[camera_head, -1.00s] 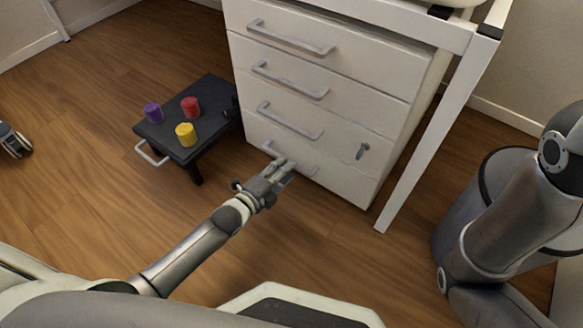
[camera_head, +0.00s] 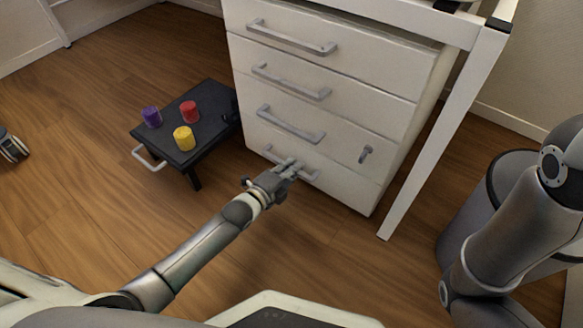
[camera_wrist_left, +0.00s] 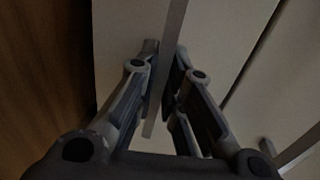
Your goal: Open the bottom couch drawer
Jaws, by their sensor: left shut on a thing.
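The white drawer unit (camera_head: 330,75) stands under a white table, with several drawers stacked in it. The bottom drawer (camera_head: 340,189) has a grey bar handle (camera_head: 310,176) and looks flush with the front of the unit. My left gripper (camera_head: 292,166) reaches this handle from the front and is shut on it, hiding part of the bar. In the left wrist view, the handle (camera_wrist_left: 168,65) runs between the two fingers (camera_wrist_left: 160,85) in front of the pale drawer face. My right gripper is out of view.
A low black table (camera_head: 205,118) with purple (camera_head: 151,117), red (camera_head: 189,111) and yellow (camera_head: 184,138) cylinders stands left of the unit. A white table leg (camera_head: 440,140) is right of it. A grey bin (camera_head: 470,215) stands behind my right arm. Floor before the drawers is clear.

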